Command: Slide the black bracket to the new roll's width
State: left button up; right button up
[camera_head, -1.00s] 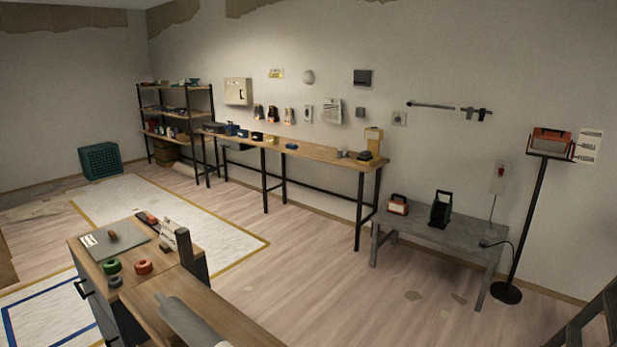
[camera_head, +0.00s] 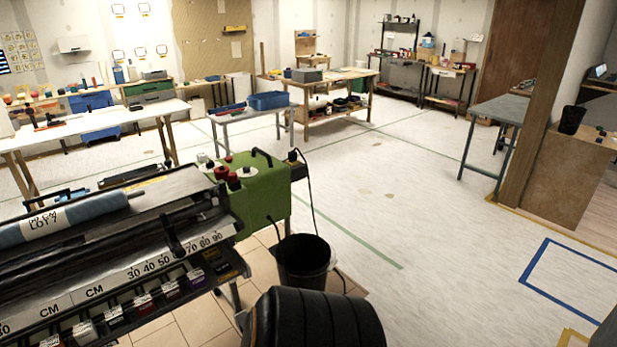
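The pasting machine stands at the left, with a long ruler rail (camera_head: 112,285) along its near side marked in CM. A dark upright piece (camera_head: 173,236), which looks like the black bracket, stands on the machine between the 50 and 70 marks and covers the figure between them. A blue roll (camera_head: 88,216) with a white label reading LOT 7 lies across the machine's top. Its left end is cut off by the picture edge. Neither of my grippers is in view.
A green box (camera_head: 262,192) with red and white knobs forms the machine's right end. A black bucket (camera_head: 304,262) stands beside it. A dark ribbed shape (camera_head: 315,322), unclear what, fills the bottom middle. The pale floor (camera_head: 400,200) right of the machine is mostly clear.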

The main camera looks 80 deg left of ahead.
aim_at(172, 241)
jog(key=u, duration=3.7)
